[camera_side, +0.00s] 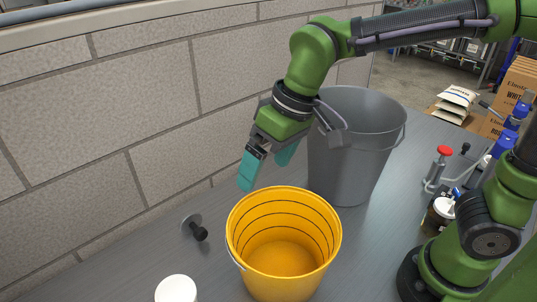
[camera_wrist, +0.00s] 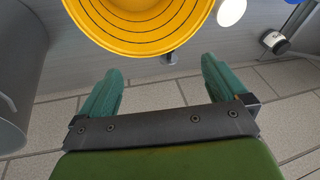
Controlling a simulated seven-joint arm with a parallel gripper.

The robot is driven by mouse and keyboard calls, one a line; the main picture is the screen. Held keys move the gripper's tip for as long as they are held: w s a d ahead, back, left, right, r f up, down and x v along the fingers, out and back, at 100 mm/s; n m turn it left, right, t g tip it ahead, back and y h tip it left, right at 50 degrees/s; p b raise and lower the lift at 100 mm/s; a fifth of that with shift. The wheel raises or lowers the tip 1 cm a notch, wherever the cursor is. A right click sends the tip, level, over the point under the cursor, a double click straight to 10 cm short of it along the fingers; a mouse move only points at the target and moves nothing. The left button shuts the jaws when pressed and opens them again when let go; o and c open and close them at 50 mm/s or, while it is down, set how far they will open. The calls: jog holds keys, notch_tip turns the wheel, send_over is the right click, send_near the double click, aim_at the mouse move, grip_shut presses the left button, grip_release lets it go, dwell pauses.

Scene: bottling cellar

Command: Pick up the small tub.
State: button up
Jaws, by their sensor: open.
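A small white tub (camera_side: 176,288) stands on the grey bench at the bottom edge of the side view, partly cut off. It also seems to be the white round shape at the top of the wrist view (camera_wrist: 231,10). My gripper (camera_side: 266,165) is open and empty, with teal fingers pointing down. It hangs above and behind the yellow bucket, near the block wall, well up and to the right of the tub. In the wrist view the gap between the fingers (camera_wrist: 162,70) holds nothing.
The open yellow bucket (camera_side: 235,225) stands right of the tub. A tall grey bin (camera_side: 345,165) is behind it. A black knob on a round plate (camera_side: 198,232) is near the wall. A white-lidded jar (camera_side: 444,207) and red-topped clamp (camera_side: 444,153) are at right.

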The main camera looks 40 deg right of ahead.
jog(key=w+a+f+n+g, duration=0.1)
jog(key=w+a+f+n, duration=0.1)
jog(key=a, duration=0.7)
jog(key=n+g+h, duration=0.1)
jog(key=n+h, duration=0.1)
jog(key=h, duration=0.1)
send_over(175, 292)
notch_tip(175, 292, down, 10)
jog(key=shift+r, duration=0.1)
jog(key=shift+f, duration=3.2)
jog(key=shift+r, duration=0.1)
jog(key=c, duration=1.2)
